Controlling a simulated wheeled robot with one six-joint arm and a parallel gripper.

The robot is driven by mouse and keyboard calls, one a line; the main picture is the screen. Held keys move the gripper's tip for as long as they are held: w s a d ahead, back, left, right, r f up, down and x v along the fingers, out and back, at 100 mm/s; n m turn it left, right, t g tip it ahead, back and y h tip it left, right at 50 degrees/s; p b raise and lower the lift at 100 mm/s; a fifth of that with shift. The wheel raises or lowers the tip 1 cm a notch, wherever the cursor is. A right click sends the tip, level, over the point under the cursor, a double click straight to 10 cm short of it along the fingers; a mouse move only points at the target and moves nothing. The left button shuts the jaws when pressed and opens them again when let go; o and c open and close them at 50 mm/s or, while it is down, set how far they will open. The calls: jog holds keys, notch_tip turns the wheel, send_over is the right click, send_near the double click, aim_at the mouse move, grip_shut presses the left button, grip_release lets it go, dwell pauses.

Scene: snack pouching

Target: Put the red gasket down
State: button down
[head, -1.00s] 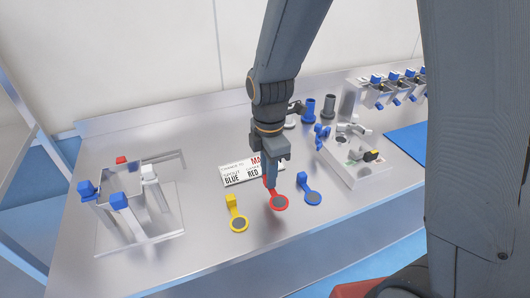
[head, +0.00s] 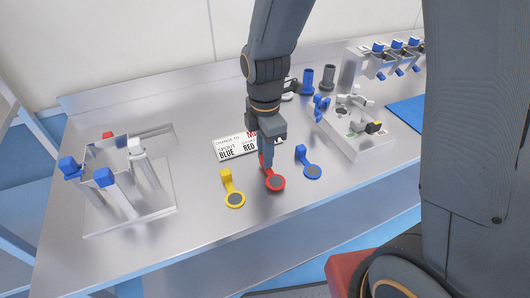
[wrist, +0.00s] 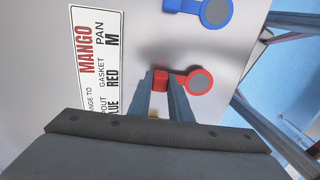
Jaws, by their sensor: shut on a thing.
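The red gasket (head: 275,183) is a flat ring with a grey disc and a block-shaped tab. It is between the yellow gasket (head: 234,198) and the blue gasket (head: 312,171). My gripper (head: 267,164) points down and is shut on the red gasket's tab. In the wrist view, the two fingers of my gripper (wrist: 161,84) stand on either side of the red tab, and the red gasket's ring (wrist: 200,68) sticks out to the right. The gasket is at or very near the tabletop; I cannot tell if it touches.
A white sign (head: 234,149) reading MANGO, BLUE, RED lies behind the gasket. A metal stand with blue-capped posts (head: 117,190) is at the left. A grey fixture block (head: 355,138) is at the right. The steel table (head: 200,240) is clear in front.

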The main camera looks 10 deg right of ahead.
jog(key=shift+f+b, duration=0.3)
jog(key=shift+f, duration=0.3)
jog(key=c, duration=1.5)
grip_release()
jog(key=shift+c, duration=0.2)
jog(key=shift+r, duration=0.1)
jog(key=shift+r+b, duration=0.55)
jog(key=shift+r, duration=3.25)
jog(key=s+d+f+m, duration=0.1)
jog(key=s+d+m, duration=0.1)
jog(key=d+m, duration=0.2)
jog(key=s+d+f+m, duration=0.1)
jog(key=d+m, duration=0.3)
jog(key=m, duration=0.5)
jog(key=s+d+m+t, duration=0.1)
jog(key=s+d+m, duration=0.2)
jog(key=m, duration=0.3)
jog(key=shift+d+f, duration=0.4)
jog(key=shift+s+d+f+m, duration=0.1)
jog(key=shift+s+d+m, duration=0.1)
jog(key=shift+m, duration=0.35)
jog(key=shift+s+d+f+m, duration=0.1)
jog(key=shift+d+m, duration=0.05)
jog(key=shift+m, duration=0.4)
